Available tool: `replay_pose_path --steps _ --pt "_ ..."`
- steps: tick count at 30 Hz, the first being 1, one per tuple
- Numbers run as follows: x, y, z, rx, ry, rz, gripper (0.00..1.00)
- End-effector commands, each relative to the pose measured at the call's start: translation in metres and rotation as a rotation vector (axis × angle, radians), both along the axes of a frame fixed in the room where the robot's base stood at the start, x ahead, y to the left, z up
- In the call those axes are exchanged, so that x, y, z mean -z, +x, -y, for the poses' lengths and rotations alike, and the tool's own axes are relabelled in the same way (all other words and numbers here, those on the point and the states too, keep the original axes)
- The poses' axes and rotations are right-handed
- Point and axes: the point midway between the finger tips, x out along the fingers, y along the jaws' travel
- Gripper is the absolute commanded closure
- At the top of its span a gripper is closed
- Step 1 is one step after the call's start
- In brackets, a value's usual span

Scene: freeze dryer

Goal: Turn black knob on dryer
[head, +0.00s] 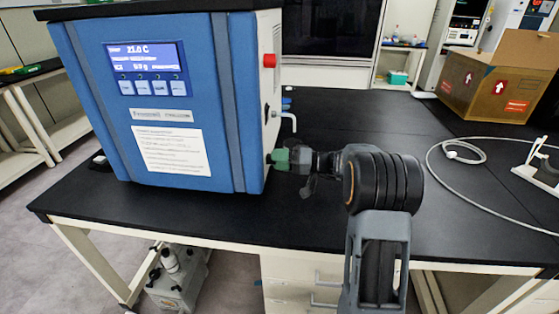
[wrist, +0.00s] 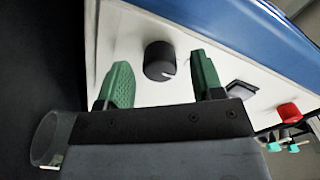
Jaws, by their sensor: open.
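The blue freeze dryer (head: 85,62) stands on the black bench at the left in the head view. Its white side panel carries a round black knob (wrist: 160,61) with a pale pointer mark, seen in the wrist view. My gripper (wrist: 160,78) is open, with green fingers apart. The knob shows in the gap between the fingers, nearer the panel, and I see no finger touching it. In the head view my gripper (head: 283,159) is at the dryer's right side, and the knob is hidden there.
A black switch (wrist: 241,89) and a red button (wrist: 289,112) sit on the same panel; the red part (head: 269,60) also shows in the head view. A bent white pipe (head: 289,118) juts out above my gripper. A cardboard box (head: 492,88) and white cable (head: 438,147) lie right.

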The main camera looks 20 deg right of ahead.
Motion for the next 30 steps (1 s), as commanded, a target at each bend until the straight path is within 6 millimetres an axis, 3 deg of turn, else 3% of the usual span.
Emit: replay_pose_path --steps 9,25,30 --pt "0.0001 0.0007 -0.0018 0.001 -0.001 0.000 0.39" --pt "0.0001 0.0006 -0.0016 0.001 -0.001 0.000 0.88" --pt "0.0000 0.0006 -0.0015 0.001 0.003 -0.010 0.88"
